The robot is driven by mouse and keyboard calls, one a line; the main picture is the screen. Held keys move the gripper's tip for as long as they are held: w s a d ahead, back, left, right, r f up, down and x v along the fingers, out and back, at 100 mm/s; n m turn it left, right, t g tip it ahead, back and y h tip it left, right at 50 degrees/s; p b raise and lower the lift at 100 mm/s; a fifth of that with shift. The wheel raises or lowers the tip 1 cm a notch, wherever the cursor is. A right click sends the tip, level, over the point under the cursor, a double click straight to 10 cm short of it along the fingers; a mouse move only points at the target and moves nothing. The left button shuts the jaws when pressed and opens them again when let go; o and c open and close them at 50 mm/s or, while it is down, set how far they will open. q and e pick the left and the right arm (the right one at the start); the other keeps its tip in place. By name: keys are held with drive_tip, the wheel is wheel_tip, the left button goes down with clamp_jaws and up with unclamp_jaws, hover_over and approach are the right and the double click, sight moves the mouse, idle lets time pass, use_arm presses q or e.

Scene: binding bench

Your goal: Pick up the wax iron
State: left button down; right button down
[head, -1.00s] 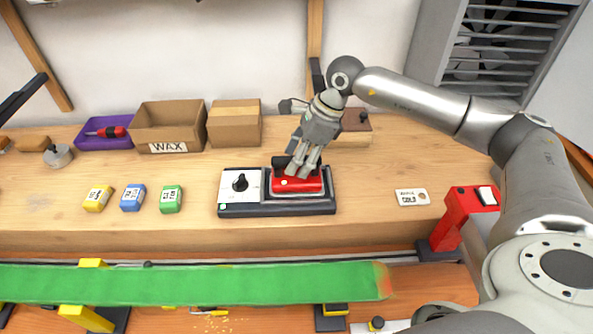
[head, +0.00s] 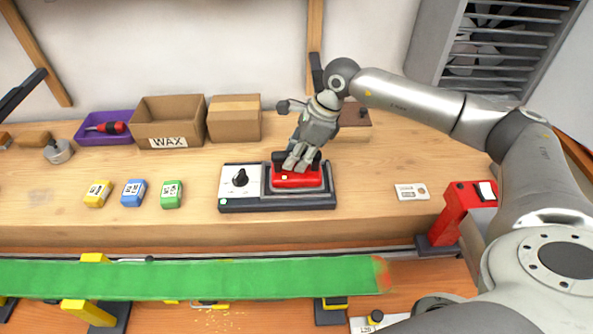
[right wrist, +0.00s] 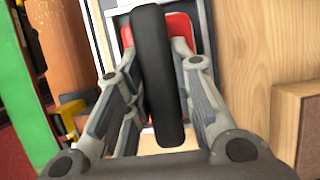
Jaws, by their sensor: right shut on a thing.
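The wax iron (head: 298,180) has a red body and a black handle. It sits in the right part of a dark base station (head: 277,208), and I see no clear gap under it. My right gripper (head: 297,165) comes down from above, its fingers shut on the handle. In the right wrist view the black handle (right wrist: 158,80) stands between the two fingers (right wrist: 158,100), with the red body (right wrist: 182,28) behind it. The fingers hide part of the iron in the head view. My left gripper is not in view.
Yellow (head: 97,194), blue (head: 133,194) and green (head: 171,194) blocks lie left of the station. A WAX box (head: 168,125), a closed carton (head: 234,120) and a purple tray (head: 90,133) stand behind. A small tag (head: 411,192) lies right. A green strip (head: 190,279) runs along the front.

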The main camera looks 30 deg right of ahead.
drive_tip(key=shift+w+r, duration=0.1)
drive_tip(key=shift+r, duration=0.05)
drive_tip(key=shift+r, duration=0.55)
drive_tip(key=s+a+r+b, duration=0.2)
drive_tip(key=s+r+b, duration=0.4)
drive_tip(key=s+r, duration=0.5)
drive_tip(key=s, duration=0.3)
drive_tip(key=shift+a+r, duration=0.25)
drive_tip(key=shift+r, duration=0.1)
